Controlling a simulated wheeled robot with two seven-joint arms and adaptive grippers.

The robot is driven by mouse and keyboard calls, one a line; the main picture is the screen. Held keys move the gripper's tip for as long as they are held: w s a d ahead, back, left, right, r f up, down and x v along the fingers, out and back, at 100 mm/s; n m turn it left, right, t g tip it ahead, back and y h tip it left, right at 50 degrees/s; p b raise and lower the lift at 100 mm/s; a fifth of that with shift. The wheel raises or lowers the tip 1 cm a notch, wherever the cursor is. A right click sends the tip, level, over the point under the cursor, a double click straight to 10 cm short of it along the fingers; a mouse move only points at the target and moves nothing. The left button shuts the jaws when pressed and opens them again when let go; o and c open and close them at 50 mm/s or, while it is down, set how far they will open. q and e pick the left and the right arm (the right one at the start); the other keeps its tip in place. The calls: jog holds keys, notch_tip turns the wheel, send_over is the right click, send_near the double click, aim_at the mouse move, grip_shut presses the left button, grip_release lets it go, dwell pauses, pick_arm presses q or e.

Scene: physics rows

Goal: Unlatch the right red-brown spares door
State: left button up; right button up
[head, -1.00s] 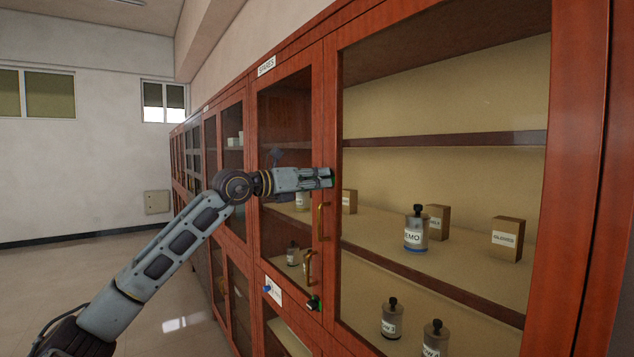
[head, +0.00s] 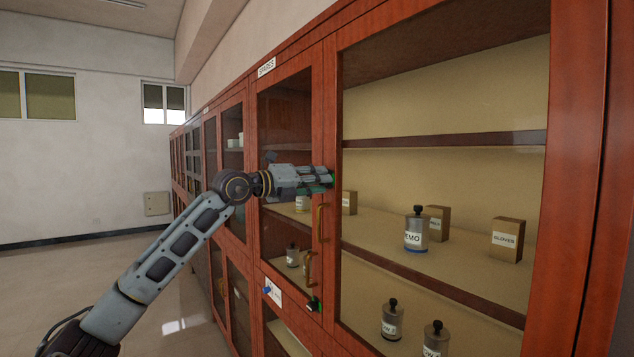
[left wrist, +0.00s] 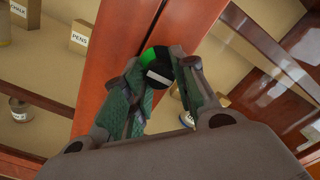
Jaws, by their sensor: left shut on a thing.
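The red-brown spares door (head: 318,120) has a glass pane and stands closed under a SPARES label (head: 266,66). A round black latch knob with a green sector and a white bar (left wrist: 158,62) sits on its right stile. In the head view only a green edge of it shows at my fingertips. My left gripper (head: 328,179) is shut on this knob, with one finger on each side, as the left wrist view (left wrist: 158,88) shows. A brass handle (head: 321,221) is just below my gripper. My right gripper is not in view.
A second black and green knob (head: 314,304) and a smaller brass handle (head: 308,266) sit lower down. The wide glazed bay to the right holds a DEMO canister (head: 416,232) and a GLOVES box (head: 507,240).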

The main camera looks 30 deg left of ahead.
pick_arm(q)
jog(key=o, duration=1.1)
jog(key=shift+c, duration=0.2)
jog(key=shift+a, duration=0.1)
jog(key=shift+v, duration=2.55)
jog(key=shift+s+a+f, duration=0.1)
jog(key=shift+s, duration=0.15)
jog(key=v, duration=0.6)
